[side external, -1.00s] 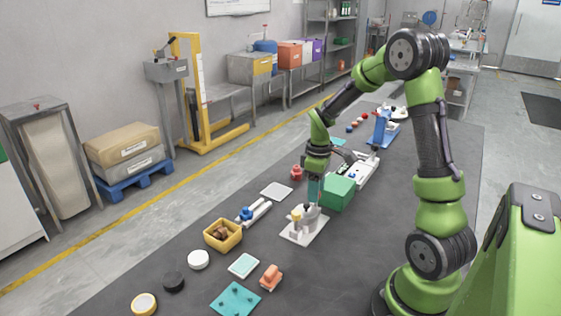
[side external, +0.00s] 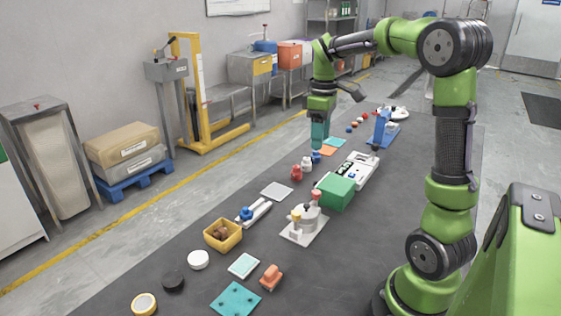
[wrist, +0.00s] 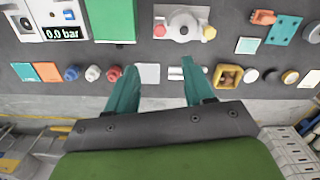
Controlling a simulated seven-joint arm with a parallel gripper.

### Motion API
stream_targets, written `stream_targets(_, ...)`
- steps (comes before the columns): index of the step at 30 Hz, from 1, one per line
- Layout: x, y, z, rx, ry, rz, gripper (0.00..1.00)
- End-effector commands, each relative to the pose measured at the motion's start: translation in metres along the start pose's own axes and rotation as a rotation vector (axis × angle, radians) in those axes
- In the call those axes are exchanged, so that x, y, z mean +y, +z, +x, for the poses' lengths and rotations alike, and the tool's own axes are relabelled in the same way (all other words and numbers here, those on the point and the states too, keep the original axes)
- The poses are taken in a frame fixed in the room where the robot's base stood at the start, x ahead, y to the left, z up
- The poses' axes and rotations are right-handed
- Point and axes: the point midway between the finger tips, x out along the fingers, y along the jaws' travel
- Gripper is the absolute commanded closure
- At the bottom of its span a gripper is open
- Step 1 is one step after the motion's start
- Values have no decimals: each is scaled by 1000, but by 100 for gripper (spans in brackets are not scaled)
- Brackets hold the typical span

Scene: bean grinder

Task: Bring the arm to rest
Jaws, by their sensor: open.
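My gripper (side external: 318,148) hangs in the air with its teal fingers pointing down, above the far left part of the dark table. In the wrist view its two fingers (wrist: 160,66) are spread apart with nothing between them. The grinder (side external: 308,217) stands on its white plate, nearer the camera than my gripper and apart from it. It also shows in the wrist view (wrist: 183,27), at the top centre. The yellow bin (side external: 210,239) holds brown lumps and stands to the left of the grinder.
A green box (side external: 335,192) and a white scale-like device (side external: 362,168) stand right of my gripper. Small red (side external: 296,173), white (side external: 306,163) and blue (side external: 316,157) items sit near or below it. A blue stand (side external: 382,127) is farther back. The air around my gripper looks clear.

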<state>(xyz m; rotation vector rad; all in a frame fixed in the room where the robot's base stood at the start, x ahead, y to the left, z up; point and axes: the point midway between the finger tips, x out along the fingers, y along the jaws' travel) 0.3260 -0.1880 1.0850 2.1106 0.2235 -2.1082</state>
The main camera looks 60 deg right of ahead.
Motion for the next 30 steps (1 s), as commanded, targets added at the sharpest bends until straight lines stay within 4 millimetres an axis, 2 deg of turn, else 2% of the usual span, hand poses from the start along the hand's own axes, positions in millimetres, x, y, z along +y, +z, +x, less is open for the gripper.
stream_targets(4, 0, 0, -8, 0, 0, -1, 47)
stream_targets(14, 0, 0, -9, 0, 0, 4, 47)
stream_targets(17, 2, -1, -9, 7, 10, 51, 47)
stream_targets(20, 1, -2, 1, 21, 13, 152, 47)
stream_targets(23, -16, -2, 6, 74, 17, 281, 47)
stream_targets(26, -48, -3, 4, 161, 16, 403, 47)
stream_targets(30, -104, 0, 0, 306, -21, 544, 47)
